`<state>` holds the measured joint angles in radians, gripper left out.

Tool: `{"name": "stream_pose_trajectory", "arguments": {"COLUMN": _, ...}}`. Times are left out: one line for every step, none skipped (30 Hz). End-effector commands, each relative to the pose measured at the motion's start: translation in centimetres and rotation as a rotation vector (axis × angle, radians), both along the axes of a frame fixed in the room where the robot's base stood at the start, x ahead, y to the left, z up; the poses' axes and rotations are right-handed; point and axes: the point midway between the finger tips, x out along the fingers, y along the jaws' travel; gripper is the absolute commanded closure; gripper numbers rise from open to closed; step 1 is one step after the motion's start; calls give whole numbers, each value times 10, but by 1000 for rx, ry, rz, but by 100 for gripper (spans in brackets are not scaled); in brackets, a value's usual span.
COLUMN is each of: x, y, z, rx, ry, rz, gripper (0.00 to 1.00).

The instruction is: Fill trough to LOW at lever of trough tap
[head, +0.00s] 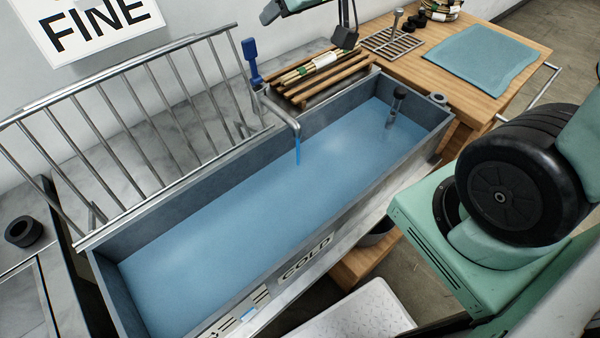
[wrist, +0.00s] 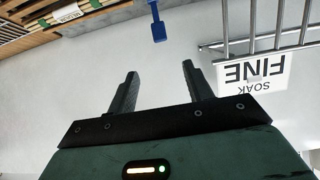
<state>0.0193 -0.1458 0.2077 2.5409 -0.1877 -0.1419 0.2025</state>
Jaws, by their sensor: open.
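The long grey trough (head: 200,182) holds blue water (head: 240,210) across its whole floor. Its front carries a COLD label (head: 306,258) and a marked strip (head: 235,318) with a blue patch; I cannot read a LOW mark. The trough tap (head: 280,108) stands at the back rim, and a blue stream (head: 298,152) falls from its spout. Its blue lever (head: 251,58) points up; the wrist view also shows the lever (wrist: 158,28), beyond the fingertips. My gripper (head: 308,26) is open and empty, above and right of the lever, apart from it. Its fingers show in the wrist view (wrist: 159,68).
A metal rail rack (head: 130,88) stands behind the trough at left. A wooden slatted rack (head: 330,75) with bundled canes is right of the tap. A dark-capped upright tube (head: 397,100) stands in the trough's right end. A bench with a green mat (head: 480,60) lies beyond.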

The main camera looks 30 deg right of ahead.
Motion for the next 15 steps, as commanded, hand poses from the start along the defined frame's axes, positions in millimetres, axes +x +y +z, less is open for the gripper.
{"name": "stream_pose_trajectory", "arguments": {"x": 0, "y": 0, "z": 0, "rx": 0, "ry": 0, "rz": 0, "gripper": 49}}
{"name": "stream_pose_trajectory", "arguments": {"x": 0, "y": 0, "z": 0, "rx": 0, "ry": 0, "rz": 0, "gripper": 49}}
{"name": "stream_pose_trajectory", "arguments": {"x": 0, "y": 0, "z": 0, "rx": 0, "ry": 0, "rz": 0, "gripper": 49}}
{"name": "stream_pose_trajectory", "arguments": {"x": 0, "y": 0, "z": 0, "rx": 0, "ry": 0, "rz": 0, "gripper": 49}}
{"name": "stream_pose_trajectory", "arguments": {"x": 0, "y": 0, "z": 0, "rx": 0, "ry": 0, "rz": 0, "gripper": 49}}
{"name": "stream_pose_trajectory", "arguments": {"x": 0, "y": 0, "z": 0, "rx": 0, "ry": 0, "rz": 0, "gripper": 49}}
{"name": "stream_pose_trajectory", "arguments": {"x": 0, "y": 0, "z": 0, "rx": 0, "ry": 0, "rz": 0, "gripper": 49}}
{"name": "stream_pose_trajectory", "arguments": {"x": 0, "y": 0, "z": 0, "rx": 0, "ry": 0, "rz": 0, "gripper": 49}}
{"name": "stream_pose_trajectory", "arguments": {"x": 0, "y": 0, "z": 0, "rx": 0, "ry": 0, "rz": 0, "gripper": 49}}
{"name": "stream_pose_trajectory", "arguments": {"x": 0, "y": 0, "z": 0, "rx": 0, "ry": 0, "rz": 0, "gripper": 49}}
{"name": "stream_pose_trajectory", "arguments": {"x": 0, "y": 0, "z": 0, "rx": 0, "ry": 1, "rz": 0, "gripper": 49}}
{"name": "stream_pose_trajectory", "arguments": {"x": 1, "y": 0, "z": 2, "rx": 1, "ry": 5, "rz": -1, "gripper": 49}}
{"name": "stream_pose_trajectory", "arguments": {"x": 3, "y": 0, "z": 3, "rx": 1, "ry": 10, "rz": -4, "gripper": 49}}
{"name": "stream_pose_trajectory", "arguments": {"x": 5, "y": 0, "z": 6, "rx": 2, "ry": 20, "rz": -6, "gripper": 49}}
{"name": "stream_pose_trajectory", "arguments": {"x": 9, "y": 0, "z": 9, "rx": 0, "ry": 39, "rz": -9, "gripper": 49}}
